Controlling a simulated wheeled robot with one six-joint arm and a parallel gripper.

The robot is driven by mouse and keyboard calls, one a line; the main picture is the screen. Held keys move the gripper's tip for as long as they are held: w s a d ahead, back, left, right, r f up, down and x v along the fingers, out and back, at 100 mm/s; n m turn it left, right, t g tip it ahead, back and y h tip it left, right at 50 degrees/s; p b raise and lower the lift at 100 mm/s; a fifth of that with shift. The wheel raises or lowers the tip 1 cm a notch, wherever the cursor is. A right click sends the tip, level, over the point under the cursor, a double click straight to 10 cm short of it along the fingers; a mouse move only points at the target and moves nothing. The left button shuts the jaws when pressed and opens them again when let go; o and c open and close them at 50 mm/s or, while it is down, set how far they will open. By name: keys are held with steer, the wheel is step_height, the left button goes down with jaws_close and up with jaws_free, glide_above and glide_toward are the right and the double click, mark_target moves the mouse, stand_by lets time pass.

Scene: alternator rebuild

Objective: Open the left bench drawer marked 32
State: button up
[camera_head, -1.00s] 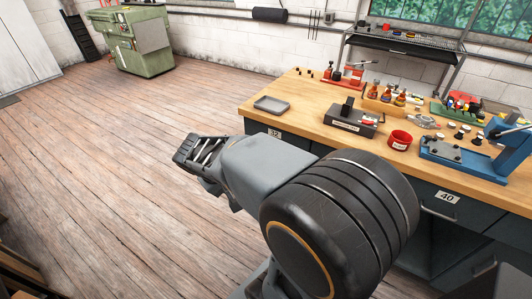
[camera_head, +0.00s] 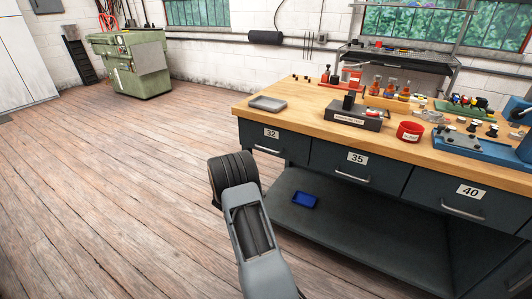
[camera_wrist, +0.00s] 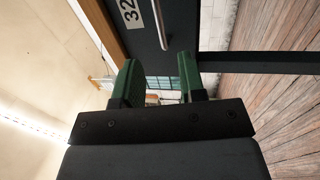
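The left drawer marked 32 (camera_head: 254,135) is flush with the bench front and looks closed. Its bar handle (camera_head: 267,150) runs along its lower part. The wrist view shows the dark drawer face (camera_wrist: 147,40) turned sideways, with the 32 label at the top edge and the handle (camera_wrist: 160,22) beside it. My gripper (camera_wrist: 157,72) is open and empty, with its two green fingers apart. In that view the handle lies just above the finger gap, and I see no contact. In the head view my arm stands before the drawer and the fingers are hidden.
Drawers 35 (camera_head: 345,164) and 40 (camera_head: 478,190) are closed to the right. A blue tray (camera_head: 304,200) lies on the lower shelf (camera_head: 350,226). The wooden benchtop (camera_head: 300,94) overhangs the drawers and carries a grey tray (camera_head: 268,104). The floor at left is clear.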

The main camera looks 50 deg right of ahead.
mark_target(266, 149)
steer(key=x, duration=1.1)
steer(key=shift+d+r+b, duration=0.1)
steer(key=shift+d+b, duration=0.3)
jaws_close()
